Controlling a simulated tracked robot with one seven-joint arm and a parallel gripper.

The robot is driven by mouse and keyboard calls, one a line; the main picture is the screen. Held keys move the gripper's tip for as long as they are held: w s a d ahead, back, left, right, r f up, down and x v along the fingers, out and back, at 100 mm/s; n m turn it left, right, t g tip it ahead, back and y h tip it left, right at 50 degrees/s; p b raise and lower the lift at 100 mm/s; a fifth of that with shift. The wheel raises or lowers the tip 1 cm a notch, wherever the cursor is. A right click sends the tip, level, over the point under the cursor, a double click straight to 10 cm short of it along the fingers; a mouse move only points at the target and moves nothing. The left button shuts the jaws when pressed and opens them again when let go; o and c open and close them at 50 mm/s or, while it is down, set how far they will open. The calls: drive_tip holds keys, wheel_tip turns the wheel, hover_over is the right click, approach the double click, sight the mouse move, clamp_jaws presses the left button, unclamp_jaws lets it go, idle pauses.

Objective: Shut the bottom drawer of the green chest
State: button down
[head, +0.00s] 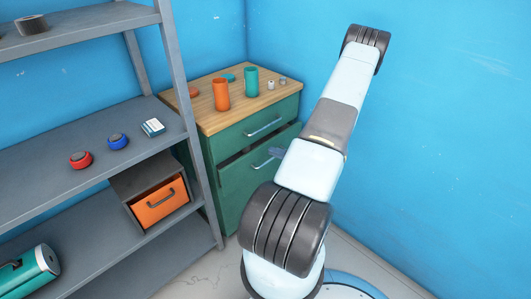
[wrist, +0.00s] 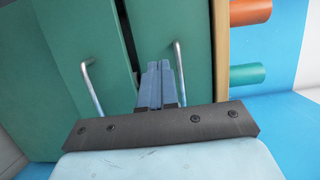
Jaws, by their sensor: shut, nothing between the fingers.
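The green chest (head: 228,142) stands against the blue walls, with a wooden top. Its bottom drawer (head: 240,188) sticks out, with a dark gap above its front. In the wrist view the bottom drawer (wrist: 60,60) fills the left side, and its metal handle (wrist: 91,87) shows. The top drawer (wrist: 200,60) looks closed, and its handle (wrist: 180,75) is just right of my fingers. My gripper (wrist: 156,68) is shut and empty, in front of the chest near the gap between the drawers. In the head view the gripper (head: 277,152) is partly hidden by my arm; contact is unclear.
An orange cup (head: 222,95) and a teal cup (head: 251,82) stand on the chest, with small items beside them. A grey shelf (head: 95,140) at left holds a red and a blue round item and an orange drawer box (head: 160,207). A blue wall is at right.

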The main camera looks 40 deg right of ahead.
drive_tip(key=s+d+f+m+t+h, duration=0.1)
drive_tip(key=s+d+f+m+h, duration=0.3)
drive_tip(key=f, duration=0.3)
drive_tip(key=h, duration=0.1)
approach(260, 148)
drive_tip(key=shift+n, duration=0.3)
drive_tip(key=w, duration=0.7)
drive_tip(key=shift+a+f, duration=0.25)
drive_tip(key=shift+f, duration=0.15)
drive_tip(key=w, duration=0.4)
drive_tip(key=shift+a, duration=0.15)
drive_tip(key=shift+w+r, duration=0.2)
drive_tip(key=shift+w, duration=0.05)
